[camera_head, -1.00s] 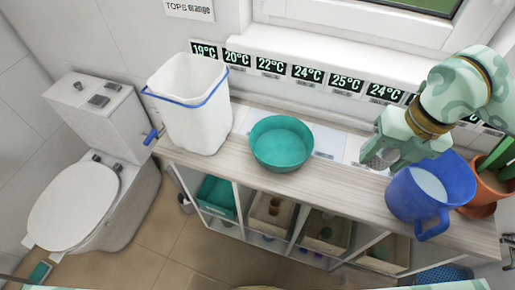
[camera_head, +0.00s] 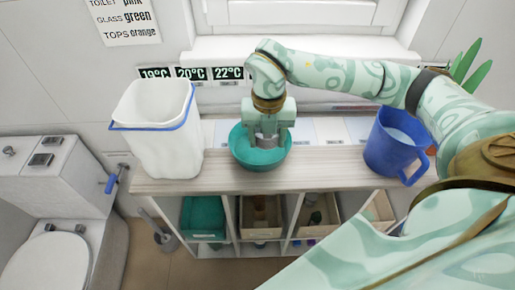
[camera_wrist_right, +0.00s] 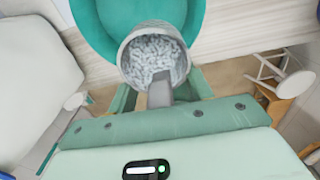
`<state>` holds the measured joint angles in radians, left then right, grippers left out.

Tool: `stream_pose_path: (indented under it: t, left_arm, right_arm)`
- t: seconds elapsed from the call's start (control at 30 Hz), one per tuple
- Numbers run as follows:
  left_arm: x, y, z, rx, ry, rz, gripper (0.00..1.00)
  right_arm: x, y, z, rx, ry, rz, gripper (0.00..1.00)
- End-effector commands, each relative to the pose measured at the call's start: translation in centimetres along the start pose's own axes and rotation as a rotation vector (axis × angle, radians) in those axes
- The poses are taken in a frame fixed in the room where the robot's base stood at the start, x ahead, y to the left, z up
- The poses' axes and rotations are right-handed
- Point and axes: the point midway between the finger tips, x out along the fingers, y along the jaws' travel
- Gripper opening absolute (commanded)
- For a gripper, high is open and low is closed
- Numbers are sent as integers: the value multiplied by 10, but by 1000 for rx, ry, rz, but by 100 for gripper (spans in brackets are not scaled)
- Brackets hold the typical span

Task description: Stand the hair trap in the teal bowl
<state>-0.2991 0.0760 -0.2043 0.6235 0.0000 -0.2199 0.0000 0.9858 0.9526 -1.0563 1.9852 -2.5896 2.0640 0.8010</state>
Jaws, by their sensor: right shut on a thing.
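The teal bowl (camera_head: 243,155) stands on the wooden cart top in the head view. It also shows at the top of the wrist view (camera_wrist_right: 92,27). My right gripper (camera_head: 268,132) points down over the bowl and is shut on the hair trap (camera_head: 267,141), a small grey cup. In the wrist view the hair trap (camera_wrist_right: 152,58) shows its round rim and a pale speckled inside. It overlaps the bowl's outline in both views. I cannot tell whether its lower end touches the bowl's floor. My left gripper is not in view.
A tall white bin (camera_head: 156,135) with a blue rim stands just left of the bowl. A blue jug (camera_head: 393,145) stands to the right, below my right arm. The cart top (camera_head: 330,166) is bare between bowl and jug. A toilet is at the far left.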

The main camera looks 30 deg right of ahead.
Motion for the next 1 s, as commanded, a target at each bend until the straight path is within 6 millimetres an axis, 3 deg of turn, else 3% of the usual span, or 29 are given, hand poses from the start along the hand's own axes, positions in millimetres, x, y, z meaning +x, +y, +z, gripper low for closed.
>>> stream_pose_path:
  t: [0.03,0.1,0.43,0.6,0.97,1.0]
  left_arm:
    - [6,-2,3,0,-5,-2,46]
    - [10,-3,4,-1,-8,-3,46]
    - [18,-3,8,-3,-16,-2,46]
    - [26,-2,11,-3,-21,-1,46]
    - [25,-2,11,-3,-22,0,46]
    - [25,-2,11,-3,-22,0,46]
  right_arm:
    - [17,3,7,3,8,-5,18]
    - [30,8,18,1,6,-4,18]
    - [57,17,41,-1,4,-2,18]
    - [84,17,40,-2,6,-3,17]
    - [87,16,41,-2,3,-3,17]
    - [87,16,41,-1,3,-2,56]
